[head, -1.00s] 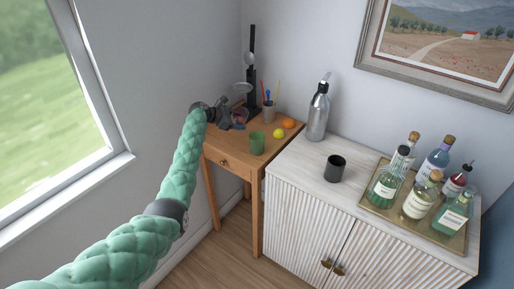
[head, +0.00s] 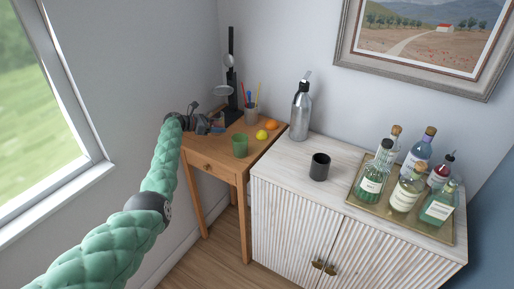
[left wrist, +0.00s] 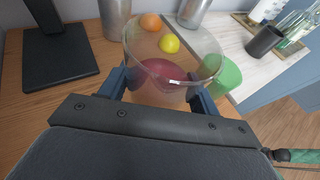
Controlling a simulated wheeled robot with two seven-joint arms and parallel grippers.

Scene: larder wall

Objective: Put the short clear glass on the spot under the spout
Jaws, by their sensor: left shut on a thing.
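The short clear glass (left wrist: 163,75) is between the fingers of my left gripper (left wrist: 160,92) in the left wrist view, its wide rim facing away from my palm. The gripper is shut on it. Something reddish shows in or through its lower part; I cannot tell which. In the head view my left gripper (head: 206,125) is at the left of the small wooden table, where the glass is hard to make out. A silver siphon bottle (head: 301,112) with a spout at its top stands on the white cabinet. I cannot make out a marked spot under it. My right gripper is not in view.
The wooden table (head: 212,158) holds a green cup (head: 239,146), a lemon (head: 262,134), an orange (head: 271,125), a pencil holder (head: 251,115) and a black stand (head: 231,75). The white cabinet (head: 285,165) holds a black cup (head: 319,167) and a bottle tray (head: 360,205).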

